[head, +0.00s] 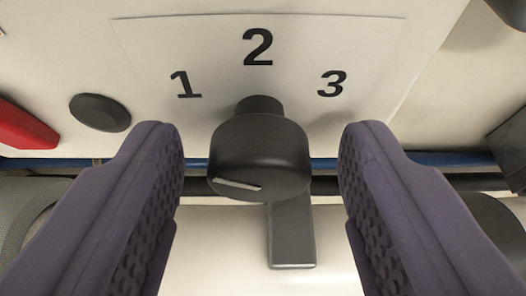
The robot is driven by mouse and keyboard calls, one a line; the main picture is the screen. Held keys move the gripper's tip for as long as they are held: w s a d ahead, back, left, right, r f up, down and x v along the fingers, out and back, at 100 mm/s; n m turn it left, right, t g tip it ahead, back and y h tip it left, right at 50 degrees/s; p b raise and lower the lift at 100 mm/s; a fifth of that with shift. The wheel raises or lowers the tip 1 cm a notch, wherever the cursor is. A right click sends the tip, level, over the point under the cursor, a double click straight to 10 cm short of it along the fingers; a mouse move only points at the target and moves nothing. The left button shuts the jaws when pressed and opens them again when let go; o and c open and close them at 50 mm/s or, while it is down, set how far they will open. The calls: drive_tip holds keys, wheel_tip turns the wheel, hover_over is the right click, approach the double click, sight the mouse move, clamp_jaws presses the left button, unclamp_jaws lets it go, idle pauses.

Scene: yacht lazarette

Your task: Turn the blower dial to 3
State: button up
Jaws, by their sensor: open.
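The blower dial (260,150) is a round black knob on a white plate (205,50) printed with 1, 2 and 3. The "1" (185,84) is up-left of it, the "2" (258,47) above and the "3" (332,84) up-right. A white line (238,185) on the knob's face runs from near its middle to its left edge, not toward the 3. My gripper (262,170) is open, with one purple padded finger on each side of the dial. Gaps show between both fingers and the knob.
A round black button (100,112) and a red part (24,128) are at the left. A dark grey bar (291,235) shows below the dial. A blue pipe (325,164) and a dark pipe (327,185) run across behind.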

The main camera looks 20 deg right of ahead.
drive_tip(key=c, duration=1)
drive_tip(key=shift+c, duration=0.2)
